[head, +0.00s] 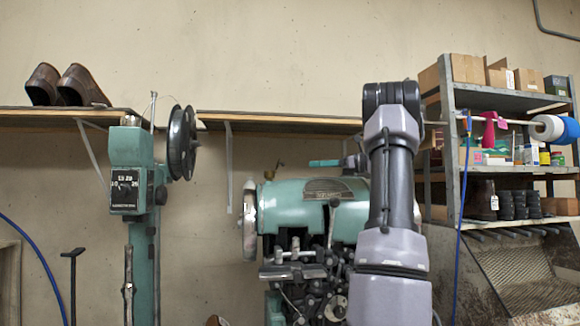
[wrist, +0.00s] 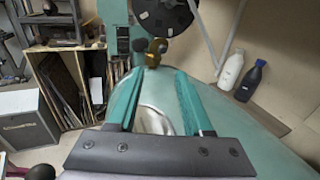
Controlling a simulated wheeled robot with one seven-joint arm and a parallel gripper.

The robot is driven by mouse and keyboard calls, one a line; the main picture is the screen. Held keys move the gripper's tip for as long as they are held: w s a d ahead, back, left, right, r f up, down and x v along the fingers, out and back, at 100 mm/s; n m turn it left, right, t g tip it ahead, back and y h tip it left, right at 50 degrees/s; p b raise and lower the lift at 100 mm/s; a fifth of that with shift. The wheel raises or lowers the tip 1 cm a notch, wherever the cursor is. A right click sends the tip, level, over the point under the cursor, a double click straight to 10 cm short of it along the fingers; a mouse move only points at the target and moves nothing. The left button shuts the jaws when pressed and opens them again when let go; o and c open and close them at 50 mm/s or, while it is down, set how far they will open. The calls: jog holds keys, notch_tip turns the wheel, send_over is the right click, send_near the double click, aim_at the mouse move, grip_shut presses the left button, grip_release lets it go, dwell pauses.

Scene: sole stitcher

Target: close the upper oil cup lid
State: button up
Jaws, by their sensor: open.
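The small brass oil cup (head: 269,175) stands on top of the green stitcher head, near its left end. A small piece, seemingly its lid (head: 279,165), sticks up at a tilt from the cup's right side. In the wrist view the brass cup (wrist: 152,60) and the raised lid (wrist: 158,46) appear just beyond my fingertips, near the middle. My gripper (wrist: 158,74) is open and empty, with its two green fingers apart. In the head view my gripper (head: 326,163) is over the machine top, right of the cup. No contact with the lid is visible.
The green stitcher head (head: 300,208) lies close under my fingers, with a handwheel (head: 249,220) at its left end. A post with a black reel (head: 182,143) stands further left. A wall shelf (head: 275,122) runs behind. A loaded rack (head: 510,100) stands right.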

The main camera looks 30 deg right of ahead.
jog(key=shift+w+d+r, duration=0.15)
jog(key=shift+d, duration=0.1)
jog(key=x, duration=1)
jog(key=shift+a, duration=0.1)
grip_shut()
